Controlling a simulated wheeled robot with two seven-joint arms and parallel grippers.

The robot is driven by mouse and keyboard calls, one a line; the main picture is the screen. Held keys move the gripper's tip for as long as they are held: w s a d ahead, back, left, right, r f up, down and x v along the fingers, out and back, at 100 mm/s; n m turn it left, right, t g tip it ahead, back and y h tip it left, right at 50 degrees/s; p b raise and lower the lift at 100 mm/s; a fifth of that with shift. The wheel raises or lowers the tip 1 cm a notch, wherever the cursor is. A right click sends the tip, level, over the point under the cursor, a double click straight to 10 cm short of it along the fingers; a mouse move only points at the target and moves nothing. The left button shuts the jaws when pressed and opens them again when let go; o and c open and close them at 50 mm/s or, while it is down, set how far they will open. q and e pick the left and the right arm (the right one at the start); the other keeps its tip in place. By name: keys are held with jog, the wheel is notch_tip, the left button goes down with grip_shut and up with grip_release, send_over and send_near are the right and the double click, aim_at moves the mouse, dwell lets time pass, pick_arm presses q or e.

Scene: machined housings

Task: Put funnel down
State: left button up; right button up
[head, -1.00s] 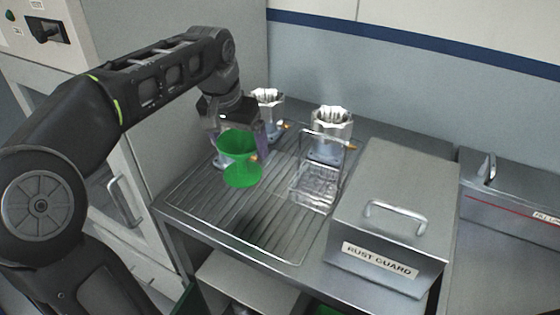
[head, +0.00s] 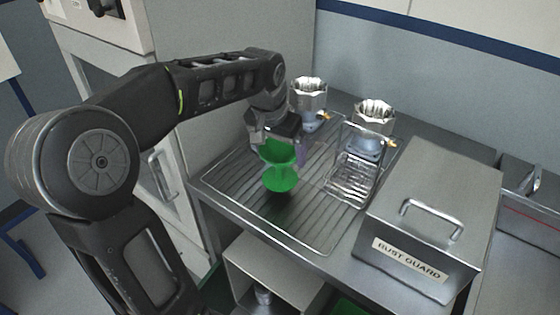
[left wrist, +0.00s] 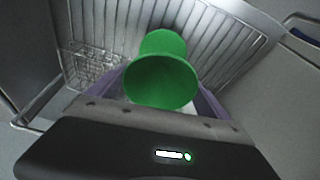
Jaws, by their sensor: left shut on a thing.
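The green funnel (head: 281,178) is in my left gripper (head: 281,150), over the left part of the ribbed metal drain rack (head: 290,232). In the left wrist view the funnel (left wrist: 162,72) shows between the purple fingers, its round end facing the camera. My left gripper is shut on it. Whether the funnel's lower end touches the rack I cannot tell. My right gripper is not in view.
Two machined metal housings (head: 308,92) (head: 373,113) stand along the back of the rack. A wire basket (head: 352,182) stands right of the funnel. A lidded metal box labelled RUST GUARD (head: 432,215) is further right. The rack's front is bare.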

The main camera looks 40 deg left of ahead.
pick_arm(q)
jog(key=shift+f, duration=1.8)
jog(key=shift+f, duration=0.2)
jog(key=o, duration=1.1)
jog(key=v, duration=1.2)
jog(key=shift+r, duration=0.25)
